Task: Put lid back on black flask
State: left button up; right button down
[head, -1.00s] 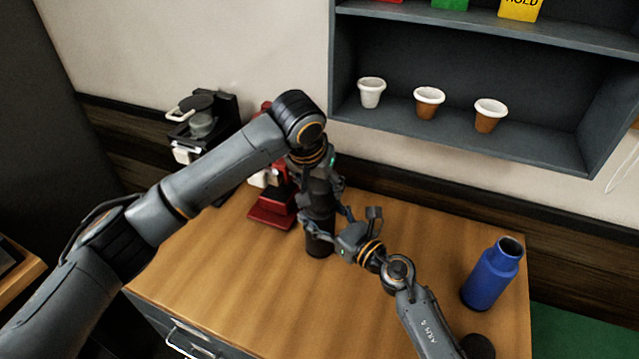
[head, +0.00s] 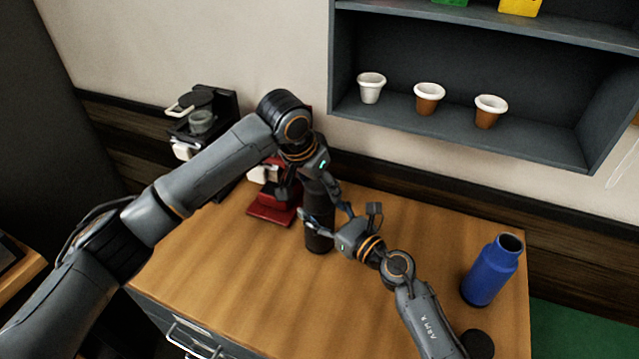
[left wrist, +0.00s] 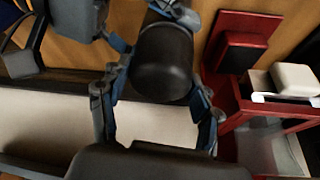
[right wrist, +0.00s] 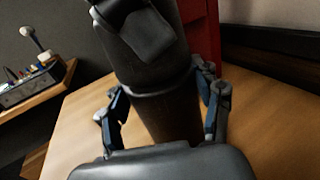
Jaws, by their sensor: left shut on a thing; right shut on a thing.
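The black flask (head: 319,236) stands on the wooden table near its back, in front of the red brewer. My right gripper (head: 328,222) is shut around the flask's body; in the right wrist view the flask (right wrist: 170,115) rises between its fingers. My left gripper (head: 305,190) is at the flask's top, shut on the dark lid (left wrist: 163,62), which sits between its fingers in the left wrist view. A pale ring line crosses the flask in the right wrist view. Whether the lid is fully seated I cannot tell.
The red brewer (head: 270,207) is close behind and left of the flask. A black coffee machine (head: 205,125) stands farther left. A blue flask (head: 490,275) and a dark round thing (head: 478,345) are at the right. A shelf with cups (head: 428,98) hangs above.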

pick_arm(q)
jog(key=m+g+h, duration=0.1)
jog(key=m, duration=0.2)
jog(key=shift+m, duration=0.3)
jog(key=m+g, duration=0.1)
jog(key=m, duration=0.1)
jog(key=m+g, duration=0.1)
jog(key=m, duration=0.2)
jog(key=shift+h, duration=0.3)
jog(key=m+g, duration=0.1)
jog(key=m, duration=0.4)
jog(key=shift+w+g, duration=0.1)
jog(key=shift+g, duration=0.3)
jog(key=m+g, duration=0.1)
jog(key=m, duration=0.2)
jog(key=o, duration=1.1)
